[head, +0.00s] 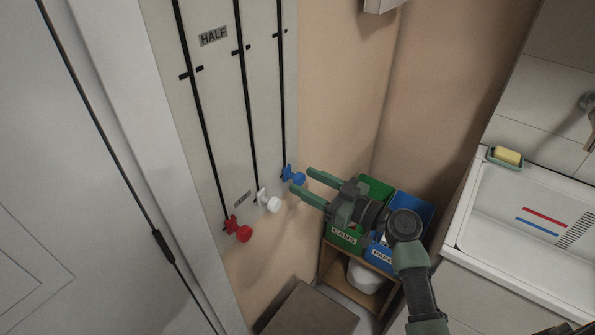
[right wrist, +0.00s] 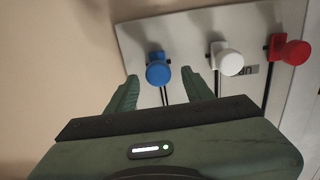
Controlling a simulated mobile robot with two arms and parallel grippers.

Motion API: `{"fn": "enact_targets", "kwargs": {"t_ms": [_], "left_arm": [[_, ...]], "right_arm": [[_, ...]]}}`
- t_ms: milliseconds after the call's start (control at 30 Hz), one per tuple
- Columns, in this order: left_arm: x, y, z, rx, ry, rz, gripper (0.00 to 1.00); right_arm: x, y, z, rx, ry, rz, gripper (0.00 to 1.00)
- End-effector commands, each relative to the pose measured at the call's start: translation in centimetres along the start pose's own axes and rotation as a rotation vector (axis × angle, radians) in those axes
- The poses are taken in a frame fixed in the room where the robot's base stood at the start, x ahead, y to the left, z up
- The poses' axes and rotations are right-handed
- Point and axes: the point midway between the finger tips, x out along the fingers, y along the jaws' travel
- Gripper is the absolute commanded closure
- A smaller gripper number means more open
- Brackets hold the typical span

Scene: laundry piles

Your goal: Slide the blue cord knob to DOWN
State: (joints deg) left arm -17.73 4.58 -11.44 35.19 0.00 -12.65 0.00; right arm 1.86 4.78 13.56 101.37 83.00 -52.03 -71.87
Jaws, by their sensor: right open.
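The blue cord knob (head: 294,176) sits at the low end of the rightmost black slot on the pale wall panel (head: 215,95). It also shows in the right wrist view (right wrist: 158,70), ahead of and between my fingertips. My right gripper (head: 300,184) is open and empty, its green fingers pointing at the blue knob with a small gap that I cannot judge exactly. A white knob (head: 270,202) and a red knob (head: 239,231) sit low on the other two slots. A HALF label (head: 213,36) is higher up; a lower label near the knobs is too small to read. My left gripper is not in view.
Below my right gripper stand a green CANS bin (head: 343,236) and a blue bin (head: 381,257) on a wooden shelf (head: 335,262). A white sink (head: 520,215) with a soap dish (head: 505,158) is at right. A white door (head: 85,200) is at left.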

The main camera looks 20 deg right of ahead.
Motion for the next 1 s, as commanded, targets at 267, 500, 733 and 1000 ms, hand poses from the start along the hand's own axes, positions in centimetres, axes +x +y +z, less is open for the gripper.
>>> {"fn": "enact_targets", "kwargs": {"t_ms": [267, 500, 733, 1000], "left_arm": [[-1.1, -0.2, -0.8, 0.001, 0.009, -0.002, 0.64], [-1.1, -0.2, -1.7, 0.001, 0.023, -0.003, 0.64], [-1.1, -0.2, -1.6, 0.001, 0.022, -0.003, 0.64], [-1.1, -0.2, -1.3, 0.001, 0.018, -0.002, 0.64]], "right_arm": [[2.9, 0.0, 0.0, 0.001, -0.001, 0.001, 0.48], [3.1, 0.0, 0.1, 0.0, -0.002, 0.001, 0.48], [3.0, 0.0, 0.1, 0.001, -0.002, 0.001, 1.0], [3.0, 0.0, 0.2, 0.001, -0.005, 0.001, 1.0]]}}
